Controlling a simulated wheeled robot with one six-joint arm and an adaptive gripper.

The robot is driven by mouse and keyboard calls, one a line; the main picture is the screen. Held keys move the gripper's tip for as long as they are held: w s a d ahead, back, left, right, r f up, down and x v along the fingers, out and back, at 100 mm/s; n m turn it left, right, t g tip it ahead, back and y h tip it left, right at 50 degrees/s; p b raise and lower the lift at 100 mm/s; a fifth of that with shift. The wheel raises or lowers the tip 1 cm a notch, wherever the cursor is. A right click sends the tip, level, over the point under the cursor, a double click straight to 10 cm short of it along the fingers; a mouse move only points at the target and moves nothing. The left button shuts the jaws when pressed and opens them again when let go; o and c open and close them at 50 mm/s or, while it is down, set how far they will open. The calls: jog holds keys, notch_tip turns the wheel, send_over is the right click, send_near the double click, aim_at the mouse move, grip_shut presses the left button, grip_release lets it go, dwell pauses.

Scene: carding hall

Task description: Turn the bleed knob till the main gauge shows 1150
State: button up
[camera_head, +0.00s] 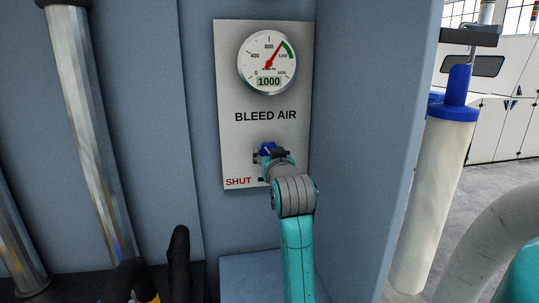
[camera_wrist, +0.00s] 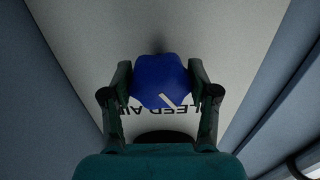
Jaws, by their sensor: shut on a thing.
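The main gauge (camera_head: 267,62) is a round white dial at the top of a pale panel (camera_head: 232,150) marked BLEED AIR. Its red needle points up and right, near the green band, and its digital window reads 1000. The blue bleed knob (camera_head: 267,149) is low on the panel, above and right of the red word SHUT, partly hidden by my gripper (camera_head: 270,156). In the wrist view, my gripper (camera_wrist: 160,82) is shut on the blue knob (camera_wrist: 158,78), one finger on each side. A white pointer line on the knob slants toward the lower right.
Blue-grey walls flank the panel closely, with the right wall's edge (camera_head: 405,150) near my arm. Metal pipes (camera_head: 90,130) stand at the left. A black glove-like shape (camera_head: 178,265) is at the lower left. A cream cylinder with a blue top (camera_head: 436,180) stands at the right.

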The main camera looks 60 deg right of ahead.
jog(key=n, duration=1.3)
jog(key=shift+s+n, duration=0.1)
jog(key=shift+n, duration=2.2)
jog(key=o, duration=1.1)
jog(key=shift+o, duration=0.2)
jog(key=shift+r, duration=0.1)
